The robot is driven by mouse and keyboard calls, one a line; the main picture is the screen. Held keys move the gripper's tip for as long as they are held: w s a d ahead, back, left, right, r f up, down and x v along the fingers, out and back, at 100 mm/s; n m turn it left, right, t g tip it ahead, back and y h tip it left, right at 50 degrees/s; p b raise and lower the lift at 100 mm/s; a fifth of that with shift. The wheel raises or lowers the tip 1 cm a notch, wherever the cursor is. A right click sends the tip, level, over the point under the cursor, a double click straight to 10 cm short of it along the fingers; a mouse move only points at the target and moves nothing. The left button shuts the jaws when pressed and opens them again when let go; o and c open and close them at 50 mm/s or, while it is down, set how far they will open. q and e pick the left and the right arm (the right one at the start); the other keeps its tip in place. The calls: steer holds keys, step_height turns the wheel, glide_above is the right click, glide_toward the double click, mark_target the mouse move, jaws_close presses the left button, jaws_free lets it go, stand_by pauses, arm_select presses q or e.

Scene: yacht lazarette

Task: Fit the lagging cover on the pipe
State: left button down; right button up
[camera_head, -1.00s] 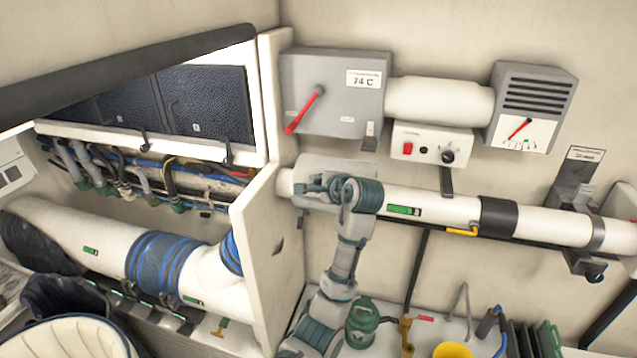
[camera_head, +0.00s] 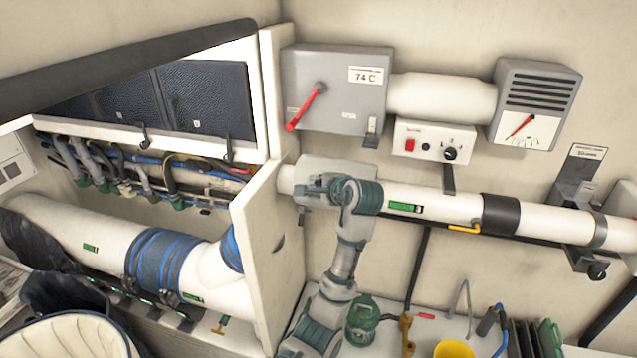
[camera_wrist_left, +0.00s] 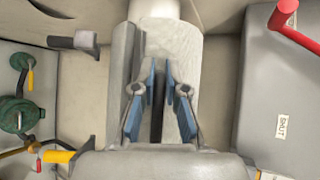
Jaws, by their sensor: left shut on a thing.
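The lagging cover (camera_head: 332,168) is a pale grey shell at the left part of the white pipe (camera_head: 440,206). It lies against or around the pipe, near the upright panel. My left gripper (camera_head: 312,190) is in front of it, partly merged with it in the head view. In the left wrist view the blue-padded fingers (camera_wrist_left: 159,85) are close together, shut on a narrow dark part of the cover (camera_wrist_left: 188,48), and the white pipe (camera_wrist_left: 165,8) runs out beyond. The cover's far side is hidden, so I cannot tell how far it wraps the pipe. My right gripper is not in view.
A black band (camera_head: 500,214) and yellow lever (camera_head: 464,228) sit further right on the pipe. A grey box with a red lever (camera_head: 305,107) hangs above. The upright panel (camera_head: 265,255) stands close at left. A green canister (camera_head: 362,320) and yellow bucket (camera_head: 452,350) are below.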

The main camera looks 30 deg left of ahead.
arm_select(q)
steer(key=shift+a+f, duration=0.15)
steer(key=shift+a, duration=0.1)
steer(key=shift+a+f, duration=0.2)
steer(key=shift+a, duration=0.05)
steer(key=shift+f, duration=0.25)
steer(key=shift+d+f+b, duration=0.25)
steer(key=shift+d+b, duration=0.05)
steer(key=c, duration=1.1)
jaws_free()
steer(key=shift+c, duration=0.2)
steer(key=shift+a, duration=0.1)
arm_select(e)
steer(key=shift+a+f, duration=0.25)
arm_select(q)
steer(key=shift+f, duration=0.1)
steer(key=v, duration=1.2)
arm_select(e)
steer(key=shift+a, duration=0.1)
